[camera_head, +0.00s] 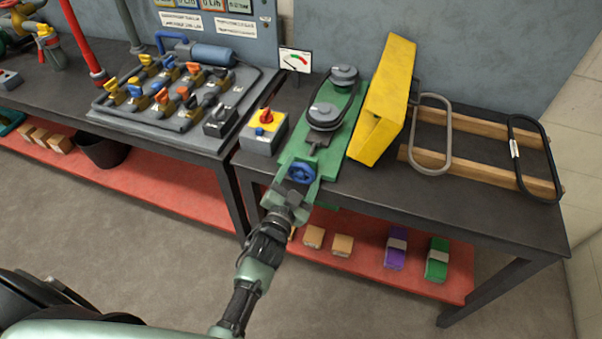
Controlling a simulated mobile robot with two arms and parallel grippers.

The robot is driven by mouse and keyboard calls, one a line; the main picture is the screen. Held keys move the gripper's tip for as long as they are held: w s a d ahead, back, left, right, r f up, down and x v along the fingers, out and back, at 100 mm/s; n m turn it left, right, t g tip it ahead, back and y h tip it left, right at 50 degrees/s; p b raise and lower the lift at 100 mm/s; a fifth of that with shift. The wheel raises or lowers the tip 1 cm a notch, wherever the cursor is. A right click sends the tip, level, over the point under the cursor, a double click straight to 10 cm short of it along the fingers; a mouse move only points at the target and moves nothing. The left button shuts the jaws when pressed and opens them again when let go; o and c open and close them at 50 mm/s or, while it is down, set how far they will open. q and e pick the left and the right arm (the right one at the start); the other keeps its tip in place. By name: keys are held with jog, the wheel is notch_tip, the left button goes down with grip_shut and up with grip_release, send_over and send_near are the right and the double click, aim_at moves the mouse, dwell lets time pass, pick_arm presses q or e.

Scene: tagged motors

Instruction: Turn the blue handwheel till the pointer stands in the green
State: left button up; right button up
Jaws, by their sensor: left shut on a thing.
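The blue handwheel (302,172) sits at the near end of the green base plate (325,160) with two grey pulleys (328,114). My left gripper (295,188) reaches up to it from the front edge of the table and is shut on its near rim. The gripper hides part of the wheel. A small white gauge (295,60) stands behind the plate, with a red and a green zone on its dial. Its pointer is too small to read surely. My right gripper is not in view.
A yellow guard (384,100) stands close to the right of the pulleys. The table's front right (440,205) is clear.

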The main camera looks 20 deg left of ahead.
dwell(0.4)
pick_arm(q)
jog(key=o, duration=1.4)
jog(key=shift+c, duration=0.2)
jog(key=shift+s, duration=0.1)
jog(key=shift+s+f, duration=0.1)
jog(key=shift+s, duration=0.2)
jog(key=s, duration=0.7)
jog(key=shift+a+b, duration=0.15)
jog(key=shift+b, duration=0.25)
